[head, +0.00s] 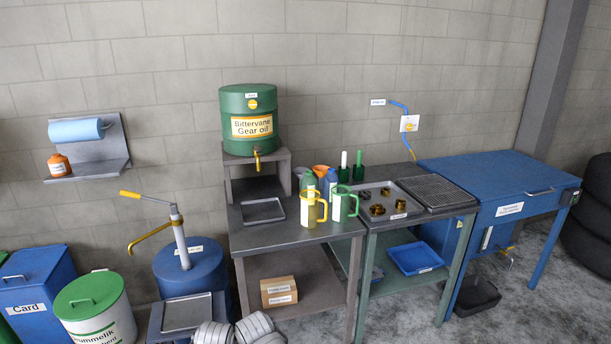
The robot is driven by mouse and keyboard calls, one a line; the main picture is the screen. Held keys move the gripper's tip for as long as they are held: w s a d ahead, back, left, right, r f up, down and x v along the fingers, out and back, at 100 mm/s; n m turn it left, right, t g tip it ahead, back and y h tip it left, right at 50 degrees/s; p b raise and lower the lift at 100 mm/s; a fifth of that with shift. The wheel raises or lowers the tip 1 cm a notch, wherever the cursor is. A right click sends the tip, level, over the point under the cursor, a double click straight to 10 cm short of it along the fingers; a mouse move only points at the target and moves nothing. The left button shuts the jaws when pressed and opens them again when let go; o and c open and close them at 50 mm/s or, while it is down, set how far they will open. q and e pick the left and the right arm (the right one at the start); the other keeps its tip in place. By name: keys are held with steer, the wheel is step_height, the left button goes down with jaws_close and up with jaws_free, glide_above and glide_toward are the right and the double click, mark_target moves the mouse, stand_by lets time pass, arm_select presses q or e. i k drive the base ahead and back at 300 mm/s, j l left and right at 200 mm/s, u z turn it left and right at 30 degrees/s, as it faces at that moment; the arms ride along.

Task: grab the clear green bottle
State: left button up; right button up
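A small green bottle (308,181) stands on the dark bench below the green gear oil drum, partly hidden behind the yellow-handled jug (311,208). It is too small to tell whether it is clear. A blue bottle (330,182) stands just right of it, with an orange funnel-like thing (321,170) behind. Two green holders with a white-topped (343,169) and a green-topped (358,168) upright piece stand further right. Neither of my grippers is seen.
A green-handled jug (343,205) stands beside the yellow one near the bench front. The gear oil drum (249,122) stands on a raised shelf with a tray (263,211) below. A metal tray with brass parts (392,201) lies right. A blue drum with pump (190,270) stands left.

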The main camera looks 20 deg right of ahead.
mark_target(308, 181)
steer(key=i+z, duration=0.1)
steer(key=z, duration=0.3)
steer(key=j+z, duration=0.15)
steer(key=z, duration=0.25)
steer(key=i+j+z, duration=0.15)
steer(key=z, duration=0.2)
steer(key=i+j+z, duration=0.2)
steer(key=j, duration=0.2)
steer(key=i+j+z, duration=0.2)
steer(key=j, duration=0.2)
steer(key=j+z, duration=0.2)
steer(key=j, duration=0.55)
steer(key=i+j, duration=0.1)
steer(key=j, duration=0.2)
